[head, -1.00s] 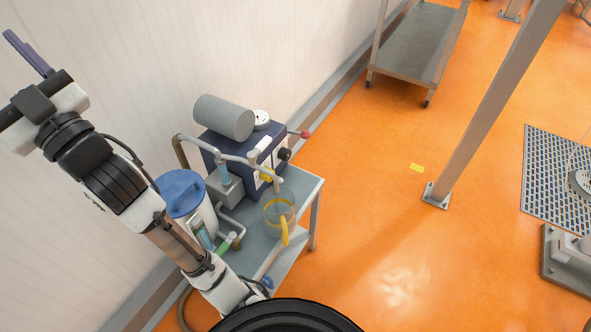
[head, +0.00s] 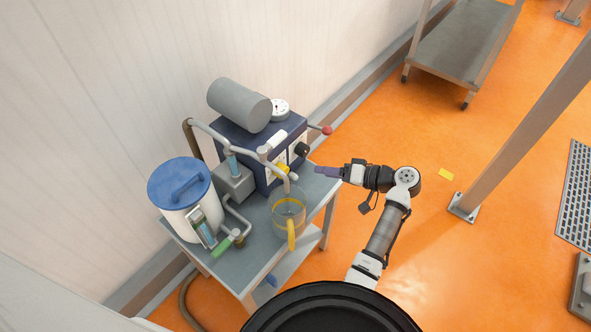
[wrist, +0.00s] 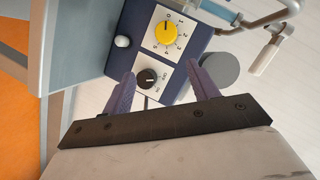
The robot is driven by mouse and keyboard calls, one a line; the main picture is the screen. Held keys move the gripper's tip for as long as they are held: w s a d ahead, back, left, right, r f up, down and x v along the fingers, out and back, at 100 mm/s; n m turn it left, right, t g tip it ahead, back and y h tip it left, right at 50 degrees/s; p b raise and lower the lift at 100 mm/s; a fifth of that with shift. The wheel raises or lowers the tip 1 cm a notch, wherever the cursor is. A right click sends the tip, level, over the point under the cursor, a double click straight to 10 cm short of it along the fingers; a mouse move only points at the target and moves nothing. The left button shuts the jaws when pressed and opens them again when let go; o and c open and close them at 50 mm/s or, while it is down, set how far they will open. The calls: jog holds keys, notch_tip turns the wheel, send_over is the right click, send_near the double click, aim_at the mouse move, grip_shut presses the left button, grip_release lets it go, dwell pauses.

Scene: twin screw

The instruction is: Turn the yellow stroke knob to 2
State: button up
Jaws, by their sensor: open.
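The yellow stroke knob (wrist: 166,33) sits on a white numbered dial plate on the blue pump housing; it also shows in the head view (head: 283,170). Its pointer mark seems to face the 0 at the top of the wrist picture. My gripper (wrist: 160,76) is open and empty. Its two purple fingers appear on either side of the black knob in the wrist view, with the yellow knob beyond the fingertips. In the head view my gripper (head: 318,169) points left at the panel, apart from it.
The pump stands on a grey cart (head: 250,262) against the wall. A glass jug with a yellow handle (head: 291,235) and a pipe stand in front of the panel. A white tank with a blue lid (head: 180,183) is left. A red-tipped lever (head: 327,130) sticks out right.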

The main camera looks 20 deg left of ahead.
aim_at(287, 172)
jog(key=shift+g+y, duration=0.5)
jog(key=p+x, duration=0.1)
jog(key=x, duration=0.3)
jog(key=s+p+x, duration=0.1)
jog(key=x, duration=0.3)
jog(key=f+p+x, duration=0.1)
jog(key=x, duration=0.3)
jog(key=shift+s+a, duration=0.2)
jog(key=shift+a, duration=0.05)
jog(key=c, duration=1)
